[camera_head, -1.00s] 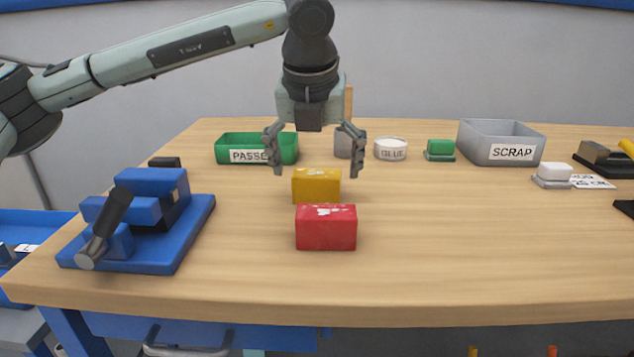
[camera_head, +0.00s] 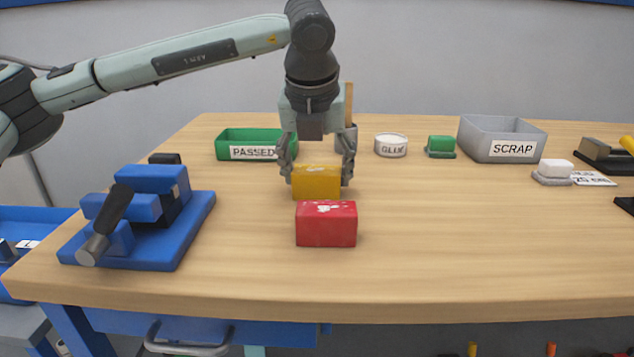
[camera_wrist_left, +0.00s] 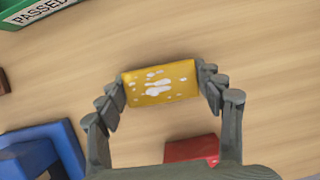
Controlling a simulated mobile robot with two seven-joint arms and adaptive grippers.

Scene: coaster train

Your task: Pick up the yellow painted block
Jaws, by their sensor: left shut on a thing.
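The yellow painted block (camera_head: 316,184) stands on the wooden table behind a red block (camera_head: 326,224). It has white chipped patches on its top, which show in the left wrist view (camera_wrist_left: 159,83). My left gripper (camera_head: 317,176) points straight down over the yellow block. Its fingers are shut on the block's two short ends, one at each side, in the left wrist view (camera_wrist_left: 160,85). The block appears to rest on the table. My right gripper is not in view.
The red block stands close in front. A blue vise (camera_head: 150,215) is at the left. A green PASSED tray (camera_head: 228,142), a GLUE tin (camera_head: 391,146) and a grey SCRAP bin (camera_head: 478,148) stand toward the back. The table's right front (camera_head: 480,250) is clear.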

